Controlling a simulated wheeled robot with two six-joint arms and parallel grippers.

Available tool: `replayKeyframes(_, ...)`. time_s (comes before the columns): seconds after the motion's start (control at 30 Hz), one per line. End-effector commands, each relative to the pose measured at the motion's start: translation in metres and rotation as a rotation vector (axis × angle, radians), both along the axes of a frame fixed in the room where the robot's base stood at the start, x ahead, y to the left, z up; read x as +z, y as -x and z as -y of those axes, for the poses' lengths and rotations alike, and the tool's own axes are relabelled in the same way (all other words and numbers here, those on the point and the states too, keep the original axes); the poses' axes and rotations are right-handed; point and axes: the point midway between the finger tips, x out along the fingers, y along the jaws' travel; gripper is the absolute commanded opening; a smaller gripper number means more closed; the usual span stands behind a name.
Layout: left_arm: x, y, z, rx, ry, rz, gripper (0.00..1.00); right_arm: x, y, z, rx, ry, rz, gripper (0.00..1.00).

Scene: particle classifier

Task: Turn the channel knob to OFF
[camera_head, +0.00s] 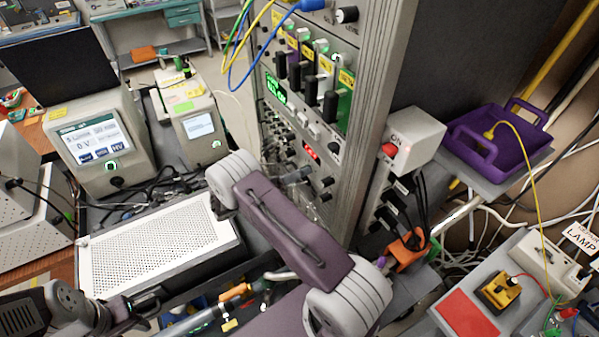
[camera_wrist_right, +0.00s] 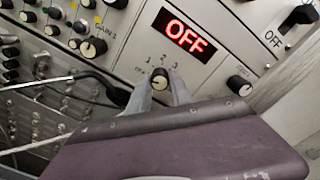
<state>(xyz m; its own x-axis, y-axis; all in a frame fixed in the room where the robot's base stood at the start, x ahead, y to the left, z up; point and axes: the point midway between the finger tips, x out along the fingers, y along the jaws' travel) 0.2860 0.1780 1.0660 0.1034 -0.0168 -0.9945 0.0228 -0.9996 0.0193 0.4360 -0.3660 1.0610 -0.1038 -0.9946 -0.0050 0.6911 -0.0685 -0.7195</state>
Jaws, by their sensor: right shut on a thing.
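In the right wrist view, the channel knob (camera_wrist_right: 160,80) is a small round knob with a pale face and dark rim on a light grey panel. The figures 1, 2 and 3 are printed above it, with a small unclear label at its left. The red display (camera_wrist_right: 184,40) above reads OFF. My right gripper (camera_wrist_right: 160,88) is shut on the knob, one grey finger on each side. In the head view, my right gripper (camera_head: 297,175) reaches the rack's front below the small red display (camera_head: 311,153); the knob cannot be made out there.
A GAIN knob (camera_wrist_right: 93,47) sits left of the channel knob, another black knob (camera_wrist_right: 239,84) right. A cable (camera_wrist_right: 50,83) crosses at left. The tall rack (camera_head: 372,130) stands mid-view, with a perforated box (camera_head: 150,250) at left and a purple tray (camera_head: 480,155) at right.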

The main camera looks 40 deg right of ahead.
Motion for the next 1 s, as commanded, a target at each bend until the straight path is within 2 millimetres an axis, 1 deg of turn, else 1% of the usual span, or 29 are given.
replayKeyframes(0.3, 0.0015, 0.0, 0.0, 0.0, 0.0, 0.0, 0.4, -0.0024, 0.001, -0.0002, -0.002, -0.013, -0.073, 0.0)
replayKeyframes(0.73, 0.0015, 0.0, 0.0, 0.0, 0.0, 0.0, 0.4, -0.0027, 0.0012, -0.0001, -0.003, -0.014, -0.08, 0.0)
replayKeyframes(0.77, 0.0015, 0.0001, 0.0, 0.0, 0.0, 0.0, 0.4, -0.0027, 0.0012, -0.0001, -0.002, -0.013, -0.08, 0.3)
replayKeyframes(0.8, 0.0015, 0.0001, 0.0, 0.0, 0.0, 0.0, 0.4, -0.0025, 0.0011, -0.0001, -0.002, -0.013, -0.08, 0.42)
replayKeyframes(0.83, 0.0015, 0.0001, 0.0, 0.0, 0.0, 0.0, 0.4, -0.0024, 0.001, -0.0001, -0.002, -0.013, -0.08, 0.47)
replayKeyframes(1.0, 0.0017, 0.0, 0.0, 0.0, 0.0, 0.0, 0.4, -0.0014, 0.0006, -0.0001, -0.001, -0.011, -0.078, 0.47)
